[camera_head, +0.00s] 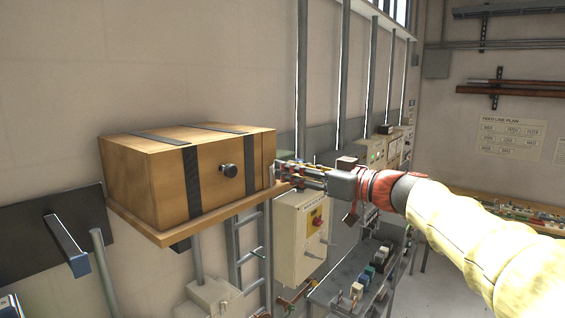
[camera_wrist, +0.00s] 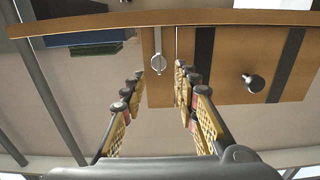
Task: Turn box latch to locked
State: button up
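A wooden box (camera_head: 224,175) with black straps and a round black knob (camera_head: 229,170) sits on a wall shelf (camera_head: 200,227). My gripper (camera_head: 280,170) is at the box's right end in the head view. In the wrist view, which sees the box upside down, a small round metal latch (camera_wrist: 158,63) shows on a narrow wooden part next to the box face (camera_wrist: 230,72). My gripper (camera_wrist: 158,74) is open, its fingers on either side of the latch in this view. Contact cannot be told. The latch is not discernible in the head view.
The shelf edge (camera_wrist: 100,25) crosses the top of the wrist view. A beige switch box (camera_head: 302,235) hangs below my gripper. A metal bracket (camera_head: 70,245) projects from the wall at left. Vertical pipes (camera_head: 303,80) run behind my gripper.

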jog(key=x, duration=0.3)
jog(key=shift+p, duration=0.4)
jog(key=shift+d, duration=0.1)
jog(key=shift+c, duration=0.8)
grip_shut()
